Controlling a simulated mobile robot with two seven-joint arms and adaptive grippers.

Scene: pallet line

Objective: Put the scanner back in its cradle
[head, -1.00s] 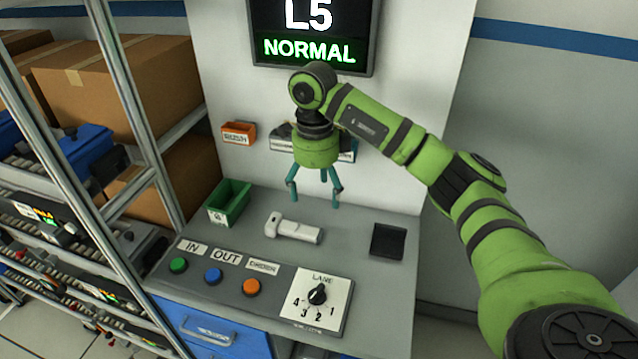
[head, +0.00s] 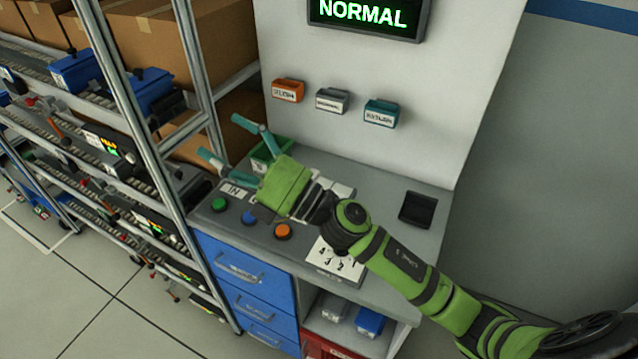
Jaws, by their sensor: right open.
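The white scanner lies on the grey desk top, mostly hidden behind my right arm; a pale part (head: 342,189) of it shows just past the wrist. A flat black holder (head: 417,209), which looks like the cradle, sits empty at the right of the desk. My right gripper (head: 234,140) is open and empty, its teal fingers spread and pointing up-left near the green bin, left of the scanner. My left gripper is out of view.
A green bin (head: 262,158) stands at the desk's back left, partly hidden by the gripper. Green, blue and orange (head: 283,232) buttons and a lane dial panel line the front. Three small labelled holders hang on the wall. A metal rack (head: 150,150) stands close on the left.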

